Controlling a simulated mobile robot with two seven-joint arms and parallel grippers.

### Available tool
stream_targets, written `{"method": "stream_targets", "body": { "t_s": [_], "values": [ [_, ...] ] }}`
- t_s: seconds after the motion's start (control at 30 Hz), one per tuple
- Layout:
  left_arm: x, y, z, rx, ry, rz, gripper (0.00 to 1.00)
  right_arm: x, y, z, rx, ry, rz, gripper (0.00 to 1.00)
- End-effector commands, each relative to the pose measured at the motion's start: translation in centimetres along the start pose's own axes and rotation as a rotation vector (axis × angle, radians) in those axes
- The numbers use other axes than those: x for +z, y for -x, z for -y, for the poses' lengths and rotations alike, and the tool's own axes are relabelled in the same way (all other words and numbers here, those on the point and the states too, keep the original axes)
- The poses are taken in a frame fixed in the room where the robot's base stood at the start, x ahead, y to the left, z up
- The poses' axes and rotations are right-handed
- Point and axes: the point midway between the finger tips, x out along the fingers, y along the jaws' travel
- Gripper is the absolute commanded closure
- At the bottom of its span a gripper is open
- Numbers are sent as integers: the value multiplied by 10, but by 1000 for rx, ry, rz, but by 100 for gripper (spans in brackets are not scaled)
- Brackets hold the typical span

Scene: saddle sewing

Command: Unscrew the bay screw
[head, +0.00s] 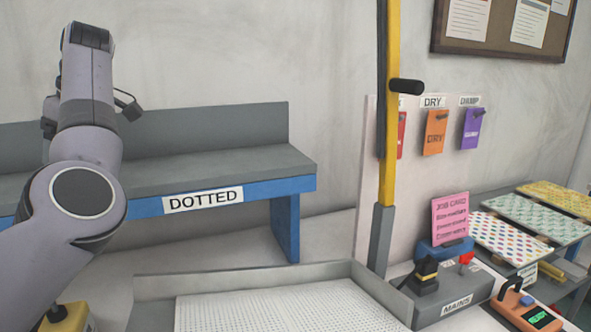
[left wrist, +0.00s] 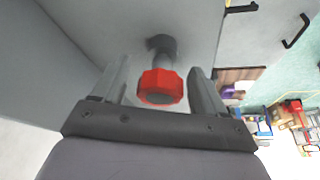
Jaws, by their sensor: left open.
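The bay screw shows in the left wrist view as a red faceted knob (left wrist: 161,87) on a grey shank that meets a dark round collar on a grey panel (left wrist: 185,22). My left gripper (left wrist: 157,78) is open, with one finger on each side of the red knob. A gap shows on both sides, so the fingers look apart from it. I cannot make out the screw or the left gripper's fingers in the head view. My right gripper is in neither view.
In the head view, a grey-topped blue bench marked DOTTED (head: 245,187) stands behind my left arm. A shallow tray (head: 240,267) lies in front. A yellow post (head: 391,120), a grey unit marked MAINS (head: 455,305) and patterned boards (head: 510,237) stand to the right.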

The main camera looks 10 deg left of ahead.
Motion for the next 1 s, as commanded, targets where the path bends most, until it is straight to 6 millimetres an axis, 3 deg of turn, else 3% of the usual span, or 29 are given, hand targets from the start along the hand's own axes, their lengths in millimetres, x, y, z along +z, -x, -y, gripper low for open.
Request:
{"method": "stream_targets", "body": {
  "t_s": [0.33,0.67,1.0],
  "values": [
    [1,-2,-2,132,-312,-3,27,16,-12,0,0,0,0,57],
    [0,-1,-3,197,-474,-2,27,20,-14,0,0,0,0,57],
    [0,0,-5,336,-810,-2,27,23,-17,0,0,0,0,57]
  ]
}}
